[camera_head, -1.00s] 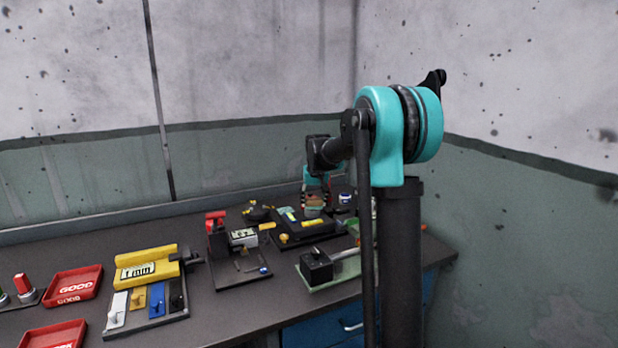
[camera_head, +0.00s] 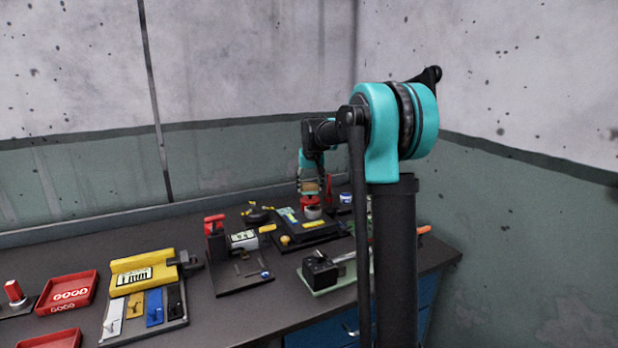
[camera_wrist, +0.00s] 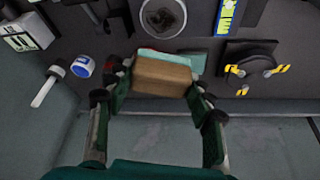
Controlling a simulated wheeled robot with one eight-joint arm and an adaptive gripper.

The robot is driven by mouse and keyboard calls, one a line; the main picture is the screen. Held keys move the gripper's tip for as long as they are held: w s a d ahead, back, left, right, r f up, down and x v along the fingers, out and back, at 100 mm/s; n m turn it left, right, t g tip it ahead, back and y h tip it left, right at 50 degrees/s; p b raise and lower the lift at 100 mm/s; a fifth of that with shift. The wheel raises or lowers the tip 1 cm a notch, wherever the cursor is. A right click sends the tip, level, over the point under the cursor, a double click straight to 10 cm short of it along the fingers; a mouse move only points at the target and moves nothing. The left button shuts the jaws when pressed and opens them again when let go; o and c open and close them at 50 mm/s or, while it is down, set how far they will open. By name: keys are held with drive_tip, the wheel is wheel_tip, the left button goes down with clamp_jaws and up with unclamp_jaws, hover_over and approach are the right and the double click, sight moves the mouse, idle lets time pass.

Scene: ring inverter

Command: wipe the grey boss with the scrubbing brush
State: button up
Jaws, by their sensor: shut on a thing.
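The scrubbing brush (camera_wrist: 162,76) is a tan block with a pale teal layer along its far side. My gripper (camera_wrist: 155,88) is shut on it, with one finger at each end of the block. In the head view my gripper (camera_head: 309,180) hangs over the back of the bench, with the tan brush (camera_head: 309,188) between its fingers. The grey boss (camera_wrist: 163,16) is a round part at the top of the wrist view, just beyond the brush and apart from it in the picture. The brush's underside is hidden, and I cannot tell its height above the bench.
A black fixture with yellow clamps (camera_wrist: 252,69) stands right of the brush. A blue-and-white pot (camera_wrist: 82,67) and a white-handled tool (camera_wrist: 47,88) lie left. In the head view, a yellow gauge fixture (camera_head: 143,273) and red trays (camera_head: 67,292) occupy the bench's left.

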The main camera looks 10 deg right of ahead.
sight(310, 183)
drive_tip(key=shift+r, duration=1.7)
